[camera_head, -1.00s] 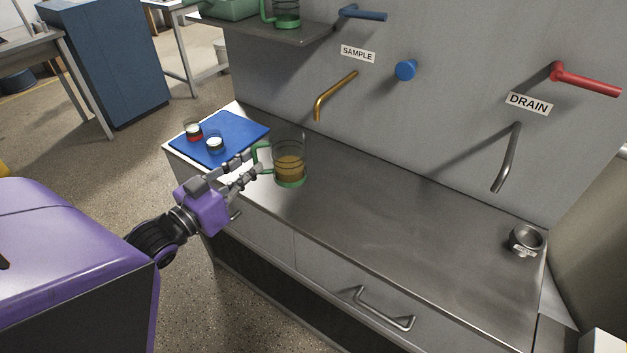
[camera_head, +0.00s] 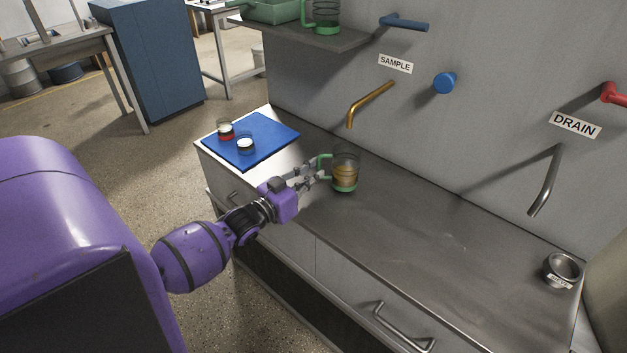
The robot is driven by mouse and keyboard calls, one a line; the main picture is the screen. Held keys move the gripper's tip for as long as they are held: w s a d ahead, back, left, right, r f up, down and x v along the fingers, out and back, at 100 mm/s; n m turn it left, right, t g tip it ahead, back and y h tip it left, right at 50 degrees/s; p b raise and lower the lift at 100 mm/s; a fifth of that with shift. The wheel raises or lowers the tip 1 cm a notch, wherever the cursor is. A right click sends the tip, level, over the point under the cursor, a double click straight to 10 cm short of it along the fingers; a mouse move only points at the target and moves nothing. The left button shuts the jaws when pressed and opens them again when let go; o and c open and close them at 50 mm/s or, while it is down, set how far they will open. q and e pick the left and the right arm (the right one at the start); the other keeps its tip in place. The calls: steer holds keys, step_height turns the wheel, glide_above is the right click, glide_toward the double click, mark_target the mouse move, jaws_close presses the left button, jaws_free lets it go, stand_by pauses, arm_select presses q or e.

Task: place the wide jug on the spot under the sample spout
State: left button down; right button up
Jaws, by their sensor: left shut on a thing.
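A clear jug (camera_head: 345,178) with a green base, green handle and amber liquid is upright over the steel counter, just below the brass sample spout (camera_head: 369,103) in the picture. I take it for the wide jug. My left gripper (camera_head: 318,171) is shut on its green handle from the left. I cannot tell whether the base touches the counter or whether the jug is exactly under the spout tip. No marked spot shows under the spout; the jug may hide it. My right gripper is not in view.
A blue mat (camera_head: 262,148) with two small jars lies at the counter's left end. Another green-handled jug (camera_head: 326,17) stands on the shelf above. A metal cup (camera_head: 562,269) sits at the right, near the drain spout (camera_head: 545,181). The middle counter (camera_head: 430,235) is clear.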

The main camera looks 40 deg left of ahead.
arm_select(q)
steer(key=shift+f, duration=0.7)
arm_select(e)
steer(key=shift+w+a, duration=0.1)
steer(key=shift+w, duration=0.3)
arm_select(q)
steer(key=shift+f, duration=0.25)
steer(key=c, duration=1.8)
jaws_free()
steer(key=shift+c, duration=0.2)
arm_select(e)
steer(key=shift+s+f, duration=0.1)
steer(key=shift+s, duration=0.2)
